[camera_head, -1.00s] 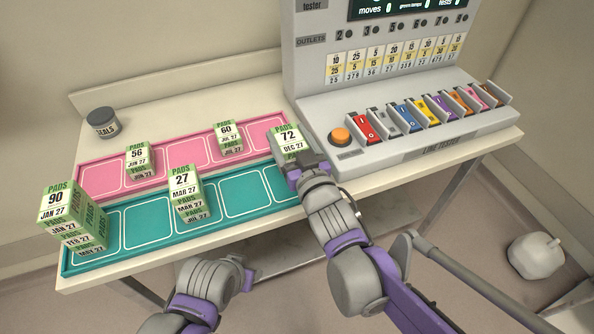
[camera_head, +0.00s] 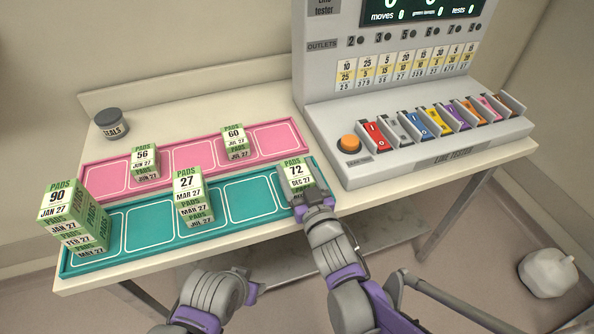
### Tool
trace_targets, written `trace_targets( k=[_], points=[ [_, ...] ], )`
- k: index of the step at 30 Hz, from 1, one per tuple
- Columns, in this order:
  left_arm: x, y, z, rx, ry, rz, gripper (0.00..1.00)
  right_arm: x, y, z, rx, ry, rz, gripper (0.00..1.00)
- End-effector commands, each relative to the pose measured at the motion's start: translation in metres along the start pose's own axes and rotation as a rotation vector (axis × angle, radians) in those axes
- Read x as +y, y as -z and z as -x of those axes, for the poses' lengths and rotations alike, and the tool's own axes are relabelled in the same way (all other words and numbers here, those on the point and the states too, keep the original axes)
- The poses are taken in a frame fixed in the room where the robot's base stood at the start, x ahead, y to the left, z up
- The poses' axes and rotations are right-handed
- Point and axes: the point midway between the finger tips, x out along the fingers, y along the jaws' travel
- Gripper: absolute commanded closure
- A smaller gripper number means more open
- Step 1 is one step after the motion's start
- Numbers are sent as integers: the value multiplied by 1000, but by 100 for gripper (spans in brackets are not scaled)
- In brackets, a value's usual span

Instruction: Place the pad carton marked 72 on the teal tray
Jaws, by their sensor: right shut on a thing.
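The pad carton marked 72 (camera_head: 296,172) is white with a green top edge and the label DEC 27. My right gripper (camera_head: 310,197) is shut on it from the front right. The carton is at the right end of the teal tray (camera_head: 140,232), over the last outlined space. Its lower part is hidden by the gripper, so I cannot tell whether it touches the tray. My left gripper (camera_head: 252,290) is low in front of the table, away from the cartons; its jaws are too unclear to read.
On the teal tray stand stacks topped by cartons 90 (camera_head: 57,197) and 27 (camera_head: 187,181). The pink tray (camera_head: 195,155) behind holds stacks topped by 56 (camera_head: 143,157) and 60 (camera_head: 234,134). A line tester (camera_head: 400,150) stands close at right. A SEALS jar (camera_head: 111,124) stands at back left.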

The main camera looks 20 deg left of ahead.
Motion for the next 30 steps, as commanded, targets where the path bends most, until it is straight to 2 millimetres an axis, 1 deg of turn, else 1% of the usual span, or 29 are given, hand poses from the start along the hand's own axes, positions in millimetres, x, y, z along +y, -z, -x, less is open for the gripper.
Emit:
trace_targets(
  k=[1,2,3,5,6,12,15,16,20,27,30],
  points=[
    [0,-1,-3,-1,0,0,50,0,-3,0,0,0,0,94],
    [0,-1,-2,-1,0,0,50,0,-2,0,0,0,0,20],
    [0,-1,-2,0,0,0,50,0,-2,0,0,0,0,13],
    [0,-1,-1,0,0,0,50,0,-2,0,0,0,0,2],
    [0,-1,-1,0,0,0,50,0,-2,0,0,0,0,0],
    [0,0,-1,0,0,0,50,0,-1,0,0,0,0,0],
    [0,1,3,1,0,0,50,0,4,0,0,0,0,0],
    [0,1,2,1,0,0,50,0,3,3,0,0,0,0],
    [0,0,0,0,0,0,50,0,2,25,0,0,1,0],
    [0,0,0,0,0,0,50,0,1,78,0,-1,1,0],
    [0,0,0,0,0,0,50,0,2,95,0,-1,1,0]
  ],
)
